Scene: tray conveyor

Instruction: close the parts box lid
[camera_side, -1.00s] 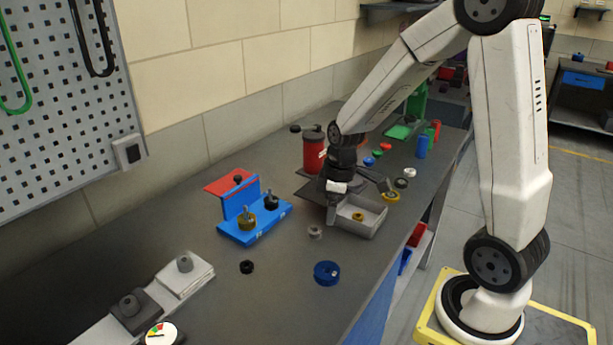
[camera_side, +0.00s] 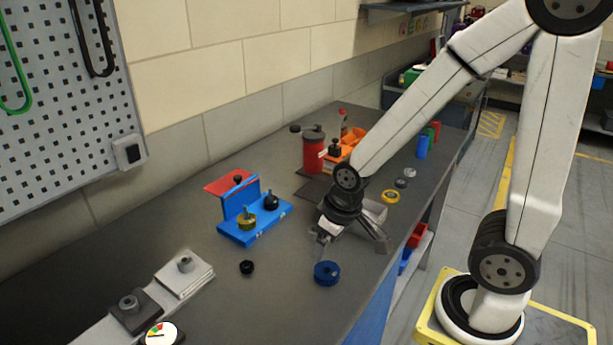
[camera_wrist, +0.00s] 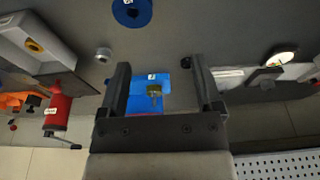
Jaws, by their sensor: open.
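The grey parts box (camera_side: 377,209) stands behind my gripper in the side view, mostly hidden by it. In the wrist view the open box (camera_wrist: 58,55) is at the upper left, with a yellow ring inside. A dark flat panel (camera_side: 311,192), which looks like the lid laid open, lies at the box's wall side. My gripper (camera_side: 351,249) is open and empty, over the bench on the near side of the box and apart from it. Its two fingers are spread in the wrist view (camera_wrist: 160,66).
A blue fixture (camera_side: 240,235) with a red plate stands left of my gripper. A blue ring (camera_side: 327,273) lies close in front, and a small black knob (camera_side: 247,267) to the left. A red canister (camera_side: 314,155) and orange bins (camera_side: 352,140) stand behind.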

